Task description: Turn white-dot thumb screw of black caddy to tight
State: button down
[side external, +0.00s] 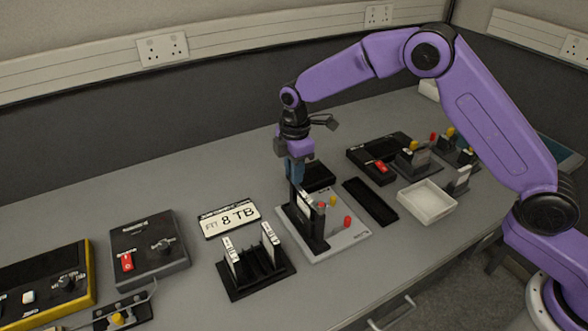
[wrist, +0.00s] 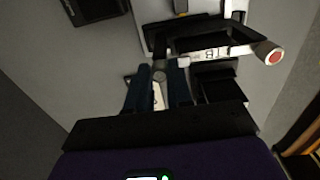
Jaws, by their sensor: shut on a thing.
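The black caddy (side external: 312,234) stands upright on a grey base plate (side external: 348,238). Its drive carries a white label (wrist: 218,52) ending in "TB" in the wrist view. A pale thumb screw with a red dot (wrist: 270,53) sticks out at one end of the caddy. My gripper (side external: 296,184) points down at the other end. In the wrist view, its dark blue fingers (wrist: 162,74) are shut on a small grey round thumb screw (wrist: 159,76). No white dot can be made out on it, and the fingers hide its sides.
A long black tray (side external: 370,202) and a white bin (side external: 427,201) lie to the right. Yellow (side external: 333,200) and red (side external: 347,222) knobs stand on the base plate.

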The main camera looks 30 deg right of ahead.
jog(key=shift+n, duration=0.3)
jog(key=c, duration=1)
grip_release()
jog(key=r, duration=1.7)
jog(key=shift+s+r, duration=0.2)
jog(key=s+d+m, duration=0.2)
jog(key=s, duration=0.8)
jog(key=s+d+m, duration=0.1)
jog(key=s+d, duration=0.2)
jog(key=s, duration=0.7)
jog(key=s+d+f+m, duration=0.1)
jog(key=s+d+f, duration=0.1)
jog(key=s+d, duration=0.2)
jog(key=s+d+f+m, duration=0.1)
jog(key=s+d, duration=0.3)
jog(key=s, duration=0.4)
jog(key=s+d+f, duration=0.3)
jog(key=s+d, duration=0.1)
jog(key=s, duration=0.2)
jog(key=shift+s+d+f+m, duration=0.15)
jog(key=shift+s+f+m, duration=0.15)
jog(key=shift+m, duration=0.1)
